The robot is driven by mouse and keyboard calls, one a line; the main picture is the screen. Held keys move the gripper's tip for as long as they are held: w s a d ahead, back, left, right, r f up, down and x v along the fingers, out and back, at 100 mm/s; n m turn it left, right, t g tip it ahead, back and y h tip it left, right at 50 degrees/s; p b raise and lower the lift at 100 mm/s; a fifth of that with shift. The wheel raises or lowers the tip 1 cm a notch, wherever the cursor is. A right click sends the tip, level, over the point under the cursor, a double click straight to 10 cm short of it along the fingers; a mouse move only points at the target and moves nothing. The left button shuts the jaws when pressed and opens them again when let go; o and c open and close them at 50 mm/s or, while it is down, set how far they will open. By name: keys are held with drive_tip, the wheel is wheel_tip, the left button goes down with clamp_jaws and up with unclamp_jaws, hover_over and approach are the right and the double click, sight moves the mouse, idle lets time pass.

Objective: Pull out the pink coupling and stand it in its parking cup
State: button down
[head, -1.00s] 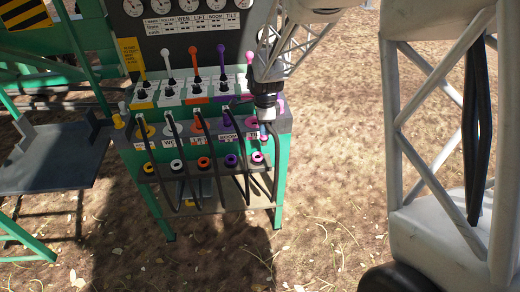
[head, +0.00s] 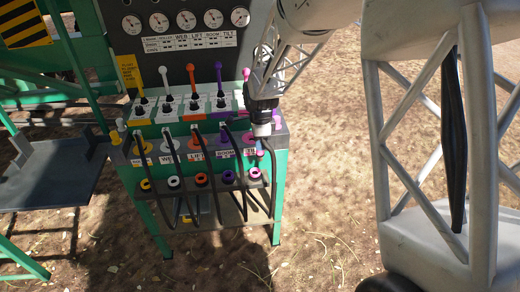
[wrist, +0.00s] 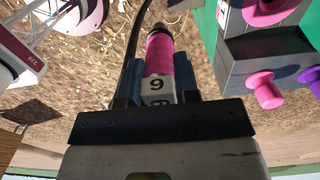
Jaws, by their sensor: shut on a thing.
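The pink coupling (wrist: 160,58) shows in the wrist view with a white numbered band (wrist: 157,87) and a black hose at its far end. My gripper (wrist: 155,90) is shut on it around the white band. The coupling looks clear of the panel there. In the head view my gripper (head: 262,125) is at the right end of the panel, over the pink column, and hides most of the coupling. The pink parking cup (head: 254,173) is in the lower row at the far right; a pink round piece (wrist: 266,90) shows on the lower ledge in the wrist view.
Purple (head: 228,176), orange (head: 201,179), white (head: 174,182) and yellow (head: 146,184) cups stand left of the pink one. Black hoses (head: 240,200) loop in front. Coloured levers (head: 220,80) rise behind. Open ground lies right of the panel.

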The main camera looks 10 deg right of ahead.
drive_tip(key=w+a+f, duration=0.1)
drive_tip(key=w+f, duration=0.3)
drive_tip(key=w, duration=0.1)
drive_tip(key=shift+w+f, duration=0.2)
drive_tip(key=shift+w, duration=0.05)
drive_tip(key=shift+a+f, duration=0.1)
drive_tip(key=shift+f, duration=0.1)
idle(0.4)
drive_tip(key=shift+f, duration=2.9)
drive_tip(key=shift+f, duration=1.7)
idle(2.0)
